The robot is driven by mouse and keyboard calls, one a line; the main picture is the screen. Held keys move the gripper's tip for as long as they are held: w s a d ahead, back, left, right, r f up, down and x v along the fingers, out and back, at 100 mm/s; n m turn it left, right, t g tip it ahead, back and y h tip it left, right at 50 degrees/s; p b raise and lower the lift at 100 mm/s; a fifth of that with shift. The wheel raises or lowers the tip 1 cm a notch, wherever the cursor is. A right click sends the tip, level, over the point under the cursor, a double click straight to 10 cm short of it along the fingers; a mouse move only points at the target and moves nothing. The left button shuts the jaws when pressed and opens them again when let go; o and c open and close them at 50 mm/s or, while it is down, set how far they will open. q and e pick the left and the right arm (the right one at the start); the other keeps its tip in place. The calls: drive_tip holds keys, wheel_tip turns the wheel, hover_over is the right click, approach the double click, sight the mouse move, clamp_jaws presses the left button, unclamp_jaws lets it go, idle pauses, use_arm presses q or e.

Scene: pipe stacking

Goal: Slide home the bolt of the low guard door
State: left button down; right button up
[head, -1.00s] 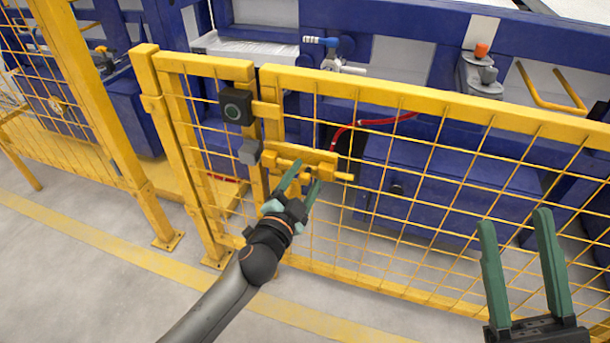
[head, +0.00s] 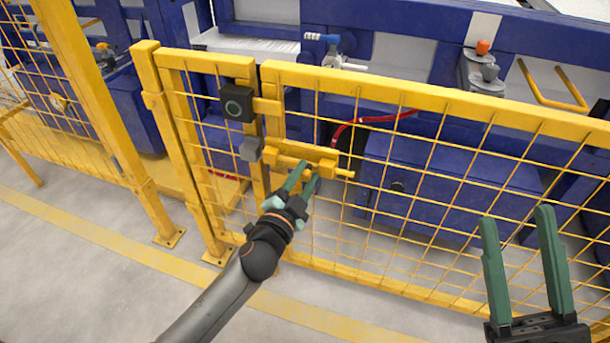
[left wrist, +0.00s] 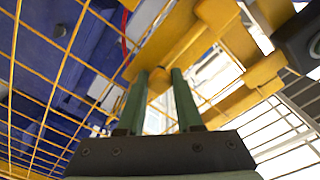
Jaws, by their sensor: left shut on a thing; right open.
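The low guard door (head: 430,101) is a yellow mesh panel. It stands level beside the yellow gate post (head: 207,66), with a narrow gap between them. The yellow bolt housing (head: 322,154) is on the door near that edge. The bolt rod (head: 344,173) sticks out of it to the right. A grey block (head: 250,149) sits at the post, left of the housing. My left gripper (head: 306,176) is shut on the bolt's knob, which shows yellow between the fingers in the left wrist view (left wrist: 158,78). My right gripper (head: 518,225) is open and empty at the lower right.
A black switch box (head: 237,104) with a round ring is above the bolt. Blue machinery (head: 400,170) and a red hose (head: 375,120) are behind the mesh. A taller yellow fence post (head: 95,120) stands at the left. The floor in front is clear.

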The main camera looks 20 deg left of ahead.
idle(0.8)
use_arm(q)
drive_tip(key=a+p, duration=0.2)
drive_tip(key=a, duration=0.3)
drive_tip(key=shift+w+a+r, duration=0.1)
drive_tip(key=shift+a, duration=0.45)
use_arm(e)
drive_tip(key=shift+d+r, duration=0.2)
drive_tip(key=shift+r, duration=0.75)
use_arm(q)
drive_tip(key=c, duration=0.6)
unclamp_jaws()
use_arm(e)
drive_tip(key=shift+a, duration=0.1)
use_arm(q)
drive_tip(key=p, duration=0.1)
approach(285, 161)
drive_tip(key=s, duration=0.5)
drive_tip(key=shift+s+a+r, duration=0.1)
drive_tip(key=shift+s+a, duration=0.2)
drive_tip(key=shift+s, duration=0.05)
use_arm(e)
drive_tip(key=shift+r+n, duration=0.4)
drive_tip(key=shift+r, duration=0.35)
